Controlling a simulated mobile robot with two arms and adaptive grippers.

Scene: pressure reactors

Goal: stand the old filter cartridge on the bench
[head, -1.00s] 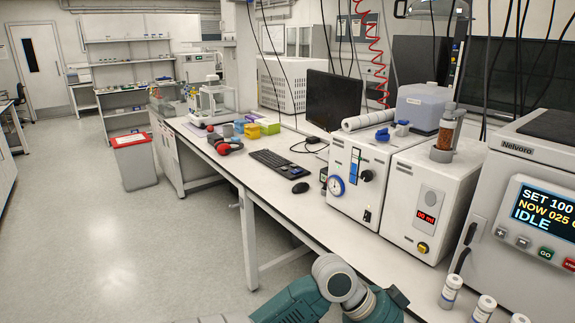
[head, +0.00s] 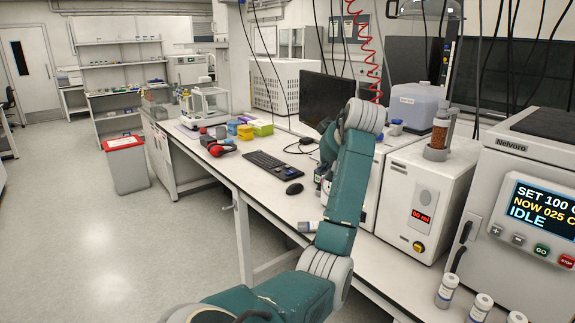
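My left arm rises through the middle of the head view, and its forearm covers most of my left gripper (head: 323,192); the fingertips are hidden. A small white cylinder with a dark band (head: 307,227), seemingly the old filter cartridge, shows at the forearm's left edge, over the front of the bench (head: 262,205). It lies roughly level, with its right end hidden behind my arm. It appears held by my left gripper, though the contact is hidden. My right gripper is not in view.
A keyboard (head: 275,166) and a mouse (head: 294,188) lie left of my arm. The white unit with a red display (head: 424,208) and the Nelvoro machine (head: 520,200) stand to the right. Several labelled white cylinders (head: 447,291) stand at the front right.

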